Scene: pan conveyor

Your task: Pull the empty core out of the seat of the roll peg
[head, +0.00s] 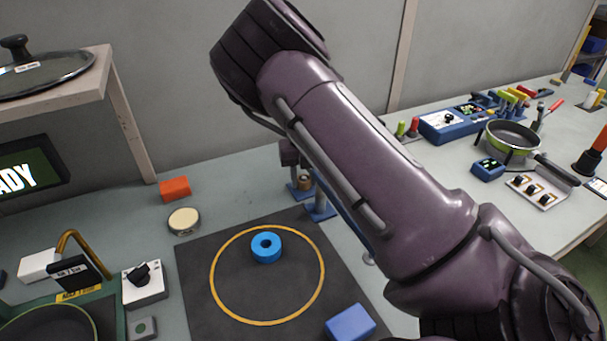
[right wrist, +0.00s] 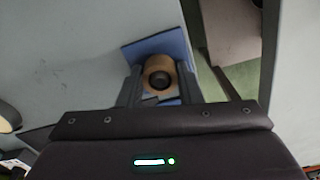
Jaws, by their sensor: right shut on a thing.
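The brown empty core (right wrist: 158,66) shows in the right wrist view, end on, with a dark round centre. It is at the blue base (right wrist: 177,43) of the roll peg. In the head view the core (head: 305,183) is small and partly hidden behind my arm, by the blue base (head: 297,193). My right gripper (right wrist: 161,88) is shut on the core, one finger on each side of it. I cannot tell how deep the core sits in its seat. My left gripper is not in view.
A blue ring-shaped roll (head: 266,248) lies on the dark mat (head: 200,262) inside a yellow circle. A blue block (head: 351,322) is at the mat's front right. An orange block (head: 175,189) and a round cream-topped object (head: 184,221) lie behind the mat. My right arm crosses the head view.

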